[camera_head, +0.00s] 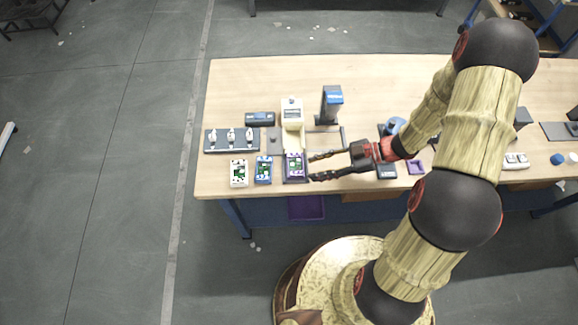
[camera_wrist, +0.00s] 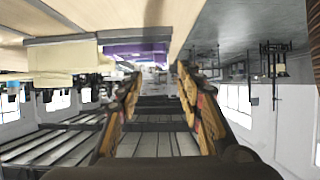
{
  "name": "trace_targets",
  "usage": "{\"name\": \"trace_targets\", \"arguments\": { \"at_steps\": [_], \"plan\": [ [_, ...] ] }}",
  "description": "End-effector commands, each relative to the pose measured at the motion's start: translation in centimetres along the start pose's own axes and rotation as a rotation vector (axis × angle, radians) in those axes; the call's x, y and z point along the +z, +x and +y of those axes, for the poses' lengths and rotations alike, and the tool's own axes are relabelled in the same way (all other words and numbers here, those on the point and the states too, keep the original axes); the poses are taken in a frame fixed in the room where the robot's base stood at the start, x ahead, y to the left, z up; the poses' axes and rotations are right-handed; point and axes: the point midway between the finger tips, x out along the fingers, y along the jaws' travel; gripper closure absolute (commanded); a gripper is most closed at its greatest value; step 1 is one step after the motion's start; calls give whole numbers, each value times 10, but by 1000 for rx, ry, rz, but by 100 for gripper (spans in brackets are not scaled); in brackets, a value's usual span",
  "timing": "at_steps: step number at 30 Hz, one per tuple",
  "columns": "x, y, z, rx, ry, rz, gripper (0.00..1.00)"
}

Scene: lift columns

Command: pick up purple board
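The purple board (camera_head: 295,167) lies near the front edge of the wooden table, the rightmost in a row of three boards, with green and white parts on its face. A purple surface, apparently this board, shows edge-on in the wrist view (camera_wrist: 135,48), beyond my fingertips and a little left. My gripper (camera_head: 311,168) is just right of the board, its two fingers spread apart and pointing left at it. In the wrist view my gripper (camera_wrist: 157,80) has a clear gap between its fingers and nothing held. Whether a fingertip touches the board cannot be told.
A white board (camera_head: 239,173) and a blue board (camera_head: 264,170) lie to the left. Behind are a dark panel (camera_head: 231,140) with white clamps, a white device (camera_head: 292,110) and a dark stand (camera_head: 331,103). A purple tray (camera_head: 306,207) shows below the table's front edge.

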Motion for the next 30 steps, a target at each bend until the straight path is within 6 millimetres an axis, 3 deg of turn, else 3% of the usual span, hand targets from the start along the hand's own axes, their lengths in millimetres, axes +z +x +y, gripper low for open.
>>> {"name": "trace_targets", "arguments": {
  "at_steps": [15, 23, 30],
  "plan": [
    [5, 61, -1, 0, 0, -1, 63],
    [4, 64, 0, 2, 0, -2, 63],
    [4, 63, 0, 2, 0, -2, 76]
  ]
}}
